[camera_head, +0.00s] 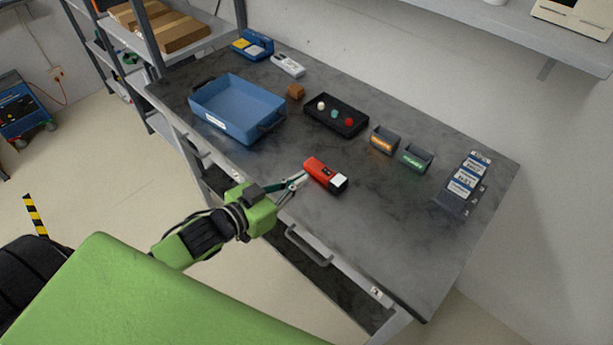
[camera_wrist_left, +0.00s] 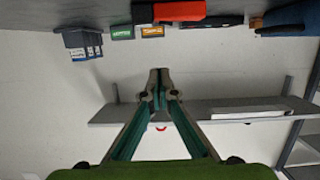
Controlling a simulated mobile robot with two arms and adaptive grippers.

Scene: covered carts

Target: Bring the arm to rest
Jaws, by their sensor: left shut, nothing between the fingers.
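My left gripper (camera_head: 301,180) reaches in over the front edge of the grey table (camera_head: 390,235). Its fingers are shut with nothing between them. In the head view its tips appear beside the left end of a red handheld device (camera_head: 321,172) with a pale end, lying on the table. In the left wrist view, which is upside down, the shut fingertips (camera_wrist_left: 160,77) point at the wall, and the red device (camera_wrist_left: 178,12) shows at the top, apart from them. My right gripper is not in view.
A blue bin (camera_head: 236,108), a black tray (camera_head: 336,116) with small balls, two small labelled boxes (camera_head: 384,139) and a dark rack (camera_head: 461,186) of labelled items stand farther back. A drawer handle (camera_head: 308,250) juts from the table front. The table's front right is clear.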

